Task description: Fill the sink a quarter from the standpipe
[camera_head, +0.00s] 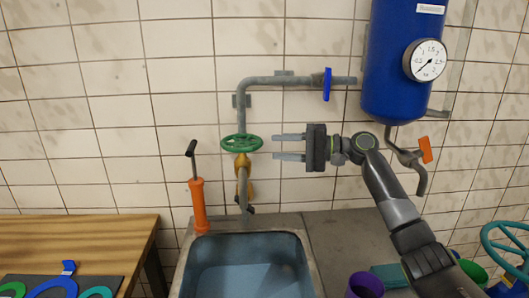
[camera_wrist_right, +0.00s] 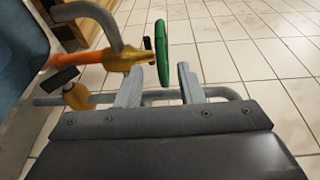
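The green handwheel (camera_head: 241,142) sits on top of the brass valve (camera_head: 243,162) of the grey standpipe against the tiled wall. Its spout hangs over the back of the sink (camera_head: 309,262). The sink's inside is blue-grey; I cannot tell whether it holds water, and I see no clear stream. My right gripper (camera_head: 275,147) is open and empty, pointing left, its fingertips just right of the wheel's rim. In the right wrist view the wheel (camera_wrist_right: 161,52) shows edge-on between the open fingers (camera_wrist_right: 158,85), apparently just beyond them. My left gripper is not in view.
A blue valve handle (camera_head: 327,84) is on the upper pipe. A blue tank (camera_head: 400,60) with a gauge (camera_head: 425,60) and orange-handled tap (camera_head: 425,149) hangs right. An orange hand pump (camera_head: 198,205) stands left of the standpipe. A purple cup (camera_head: 366,285) is on the right counter.

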